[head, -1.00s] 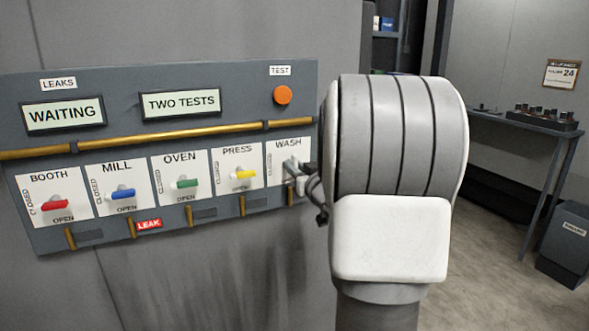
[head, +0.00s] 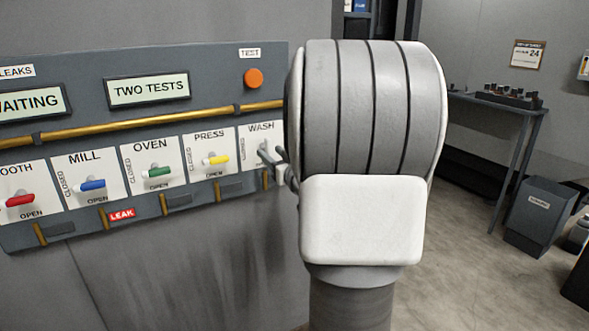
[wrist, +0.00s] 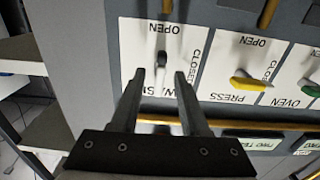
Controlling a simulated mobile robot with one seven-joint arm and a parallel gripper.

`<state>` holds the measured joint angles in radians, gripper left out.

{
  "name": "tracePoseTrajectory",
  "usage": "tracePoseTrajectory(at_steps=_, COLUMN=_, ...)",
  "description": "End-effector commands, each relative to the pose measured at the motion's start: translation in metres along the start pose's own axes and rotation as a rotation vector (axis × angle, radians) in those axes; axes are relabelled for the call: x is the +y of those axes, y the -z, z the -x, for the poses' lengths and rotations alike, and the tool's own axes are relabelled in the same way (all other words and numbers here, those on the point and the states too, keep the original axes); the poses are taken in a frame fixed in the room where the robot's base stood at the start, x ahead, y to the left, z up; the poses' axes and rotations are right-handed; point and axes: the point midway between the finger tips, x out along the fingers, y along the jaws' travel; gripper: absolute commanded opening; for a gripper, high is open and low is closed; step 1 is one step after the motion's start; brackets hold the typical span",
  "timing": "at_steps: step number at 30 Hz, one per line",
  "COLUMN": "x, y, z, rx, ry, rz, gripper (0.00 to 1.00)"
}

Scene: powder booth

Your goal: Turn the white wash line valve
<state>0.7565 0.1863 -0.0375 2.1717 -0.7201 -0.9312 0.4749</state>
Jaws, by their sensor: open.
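The white wash valve sits on the WASH plate (head: 258,131) at the right end of the panel, partly hidden by my arm. In the wrist view, which shows the panel upside down, its short handle (wrist: 161,62) looks shadowed and lies in line with the OPEN label. My gripper (wrist: 160,76) is open, its two fingertips on either side of the handle's line, just short of it or beside it. I cannot tell whether they touch it. In the head view my gripper (head: 279,163) is mostly hidden behind my arm.
Left of WASH are the yellow PRESS handle (head: 216,160), green OVEN handle (head: 156,171), blue MILL handle (head: 93,184) and red BOOTH handle (head: 21,199). A brass pipe (head: 150,123) runs above. A red LEAK tag (head: 121,214) hangs below MILL.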

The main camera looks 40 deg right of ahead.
Motion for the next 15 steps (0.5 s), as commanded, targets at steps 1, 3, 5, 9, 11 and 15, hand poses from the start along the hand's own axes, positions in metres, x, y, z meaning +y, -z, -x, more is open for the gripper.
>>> tracePoseTrajectory(at_steps=1, x=0.001, y=0.003, z=0.012, rx=-0.001, ry=-0.003, rz=0.0, gripper=0.45)
tracePoseTrajectory(at_steps=3, x=0.001, y=0.003, z=0.029, rx=0.0, ry=-0.004, rz=0.0, gripper=0.45)
tracePoseTrajectory(at_steps=5, x=0.001, y=0.003, z=0.043, rx=-0.001, ry=-0.004, rz=0.0, gripper=0.45)
tracePoseTrajectory(at_steps=9, x=0.001, y=0.003, z=0.078, rx=0.0, ry=-0.004, rz=0.0, gripper=0.45)
tracePoseTrajectory(at_steps=11, x=0.001, y=0.003, z=0.092, rx=0.0, ry=-0.004, rz=-0.001, gripper=0.45)
tracePoseTrajectory(at_steps=15, x=0.001, y=0.002, z=0.12, rx=0.0, ry=-0.004, rz=-0.001, gripper=0.45)
